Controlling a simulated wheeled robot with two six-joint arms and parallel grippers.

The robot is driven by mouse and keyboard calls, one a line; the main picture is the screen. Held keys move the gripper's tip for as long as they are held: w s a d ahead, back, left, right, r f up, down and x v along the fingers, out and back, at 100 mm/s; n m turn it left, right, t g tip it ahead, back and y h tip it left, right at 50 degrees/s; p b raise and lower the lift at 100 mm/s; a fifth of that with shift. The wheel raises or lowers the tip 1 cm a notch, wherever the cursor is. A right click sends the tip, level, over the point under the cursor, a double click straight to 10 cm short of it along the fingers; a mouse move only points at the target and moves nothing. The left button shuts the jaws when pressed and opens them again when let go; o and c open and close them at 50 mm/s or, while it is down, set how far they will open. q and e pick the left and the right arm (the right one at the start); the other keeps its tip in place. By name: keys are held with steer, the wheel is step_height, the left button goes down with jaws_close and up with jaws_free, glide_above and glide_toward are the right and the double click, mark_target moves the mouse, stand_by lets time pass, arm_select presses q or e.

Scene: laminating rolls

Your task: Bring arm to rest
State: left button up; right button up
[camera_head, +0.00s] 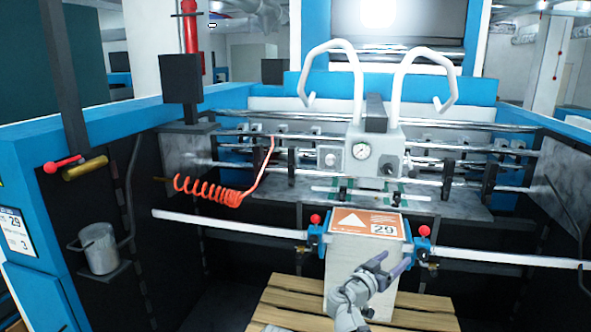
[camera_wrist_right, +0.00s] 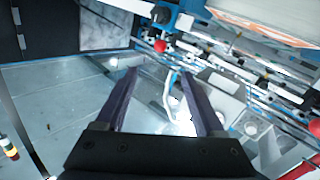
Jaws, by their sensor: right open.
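My right gripper (camera_head: 385,264) is at the lower middle of the head view, in front of a pale block-like stack (camera_head: 345,258) topped by an orange label marked 29 (camera_head: 368,222). In the right wrist view its two dark fingers (camera_wrist_right: 165,90) stand apart with nothing between them. Whether the gripper touches the stack cannot be told from the head view. My left gripper does not show in the head view.
A wooden pallet (camera_head: 285,298) lies below the stack. Blue clamps with red knobs (camera_head: 315,232) flank the stack on a long metal bar (camera_head: 490,258). A coiled red hose (camera_head: 208,190) hangs at left. A grey gauge box (camera_head: 375,152) stands behind. A metal cup (camera_head: 99,248) sits at far left.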

steer(key=s+a+f+n+g+y, duration=0.2)
steer(key=s+a+f+g+y, duration=0.15)
steer(key=s+f, duration=0.35)
steer(key=s+a+f+n+g+y, duration=0.2)
steer(key=s+a+f+g, duration=0.25)
steer(key=f, duration=0.35)
steer(key=s+a+f+n+g+y, duration=0.2)
steer(key=s+a+f+n+y, duration=0.1)
steer(key=s+a, duration=0.3)
steer(key=s+a+f+n+g+y, duration=0.2)
steer(key=s+a+f+n+y, duration=0.1)
steer(key=s+a, duration=0.3)
steer(key=shift+s+f+n, duration=0.35)
steer(key=shift+s+n, duration=0.15)
steer(key=shift+s, duration=0.6)
